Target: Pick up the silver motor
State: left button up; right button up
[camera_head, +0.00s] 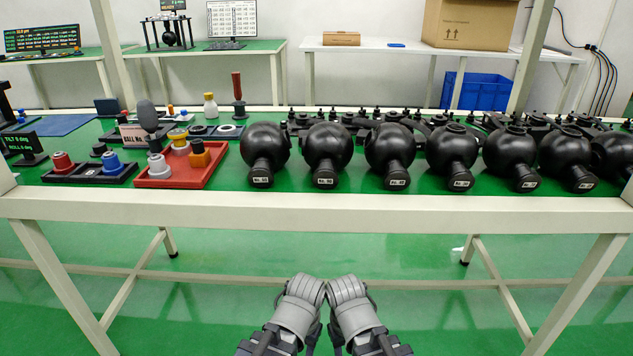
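A silver-grey motor (160,167) stands upright in the front left part of a red tray (158,184) on the green table, left of centre. In the same tray are an orange motor (199,154) and a yellow-topped part (179,139). My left gripper (305,288) and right gripper (342,288) are side by side at the bottom centre, below and in front of the table edge, far from the silver motor. Nothing visible is held in either, and I cannot see their finger gaps.
A black tray (91,178) left of the red one holds a red motor (62,162) and a blue motor (110,162). Several black spheres (329,147) line the right. The table's pale front rail (330,211) lies between my grippers and the tabletop.

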aim_at(160, 169)
jog(key=u, duration=1.3)
